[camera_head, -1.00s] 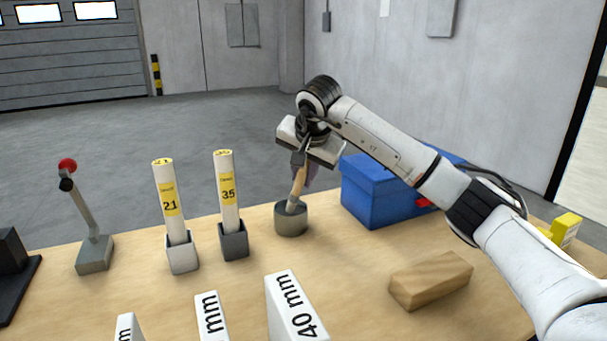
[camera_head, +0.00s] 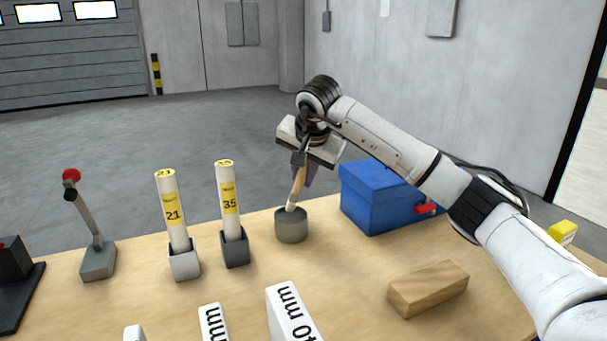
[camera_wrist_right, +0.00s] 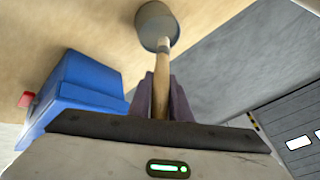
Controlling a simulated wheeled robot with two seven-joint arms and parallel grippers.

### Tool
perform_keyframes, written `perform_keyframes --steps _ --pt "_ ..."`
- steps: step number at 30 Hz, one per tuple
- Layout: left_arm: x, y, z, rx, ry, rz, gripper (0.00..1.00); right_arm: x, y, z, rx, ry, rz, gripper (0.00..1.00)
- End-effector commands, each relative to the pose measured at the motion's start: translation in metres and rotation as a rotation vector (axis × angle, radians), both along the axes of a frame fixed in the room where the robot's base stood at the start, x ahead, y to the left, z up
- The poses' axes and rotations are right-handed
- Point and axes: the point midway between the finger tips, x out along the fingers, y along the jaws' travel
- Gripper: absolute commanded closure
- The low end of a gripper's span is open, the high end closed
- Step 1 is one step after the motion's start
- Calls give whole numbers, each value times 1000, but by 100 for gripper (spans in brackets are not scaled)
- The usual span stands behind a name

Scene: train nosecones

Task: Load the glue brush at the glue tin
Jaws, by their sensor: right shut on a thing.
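The glue tin (camera_head: 291,226) is a small round grey pot on the wooden table, right of the two tubes in holders. It also shows at the top of the right wrist view (camera_wrist_right: 155,22). My right gripper (camera_head: 305,172) is above the tin and shut on the glue brush (camera_head: 298,187), which has a tan wooden handle. The brush is slightly tilted and points down into the tin's mouth. In the right wrist view the brush (camera_wrist_right: 161,75) runs from between the purple-grey fingers to the tin. Its tip is hidden in the tin. My left gripper is out of view.
A blue box (camera_head: 385,200) with a red latch stands close right of the tin. Two labelled tubes (camera_head: 173,215) (camera_head: 230,205) stand left in square holders. A wooden block (camera_head: 428,288) and white millimetre blocks (camera_head: 290,312) lie nearer. A red-knobbed lever (camera_head: 90,230) stands far left.

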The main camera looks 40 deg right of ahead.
Motion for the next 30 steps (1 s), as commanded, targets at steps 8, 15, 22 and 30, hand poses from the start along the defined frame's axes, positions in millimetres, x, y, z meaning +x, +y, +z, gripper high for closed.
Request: perform_keyframes --steps 8,15,22,30 --pt "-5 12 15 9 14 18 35 0 0 28 -1 -2 0 100" --pt "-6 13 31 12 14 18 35 0 0 46 -1 -2 -1 100" --pt "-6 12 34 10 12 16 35 0 0 47 -1 -2 -1 100" --pt "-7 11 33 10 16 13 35 0 0 47 -1 -2 -1 100"
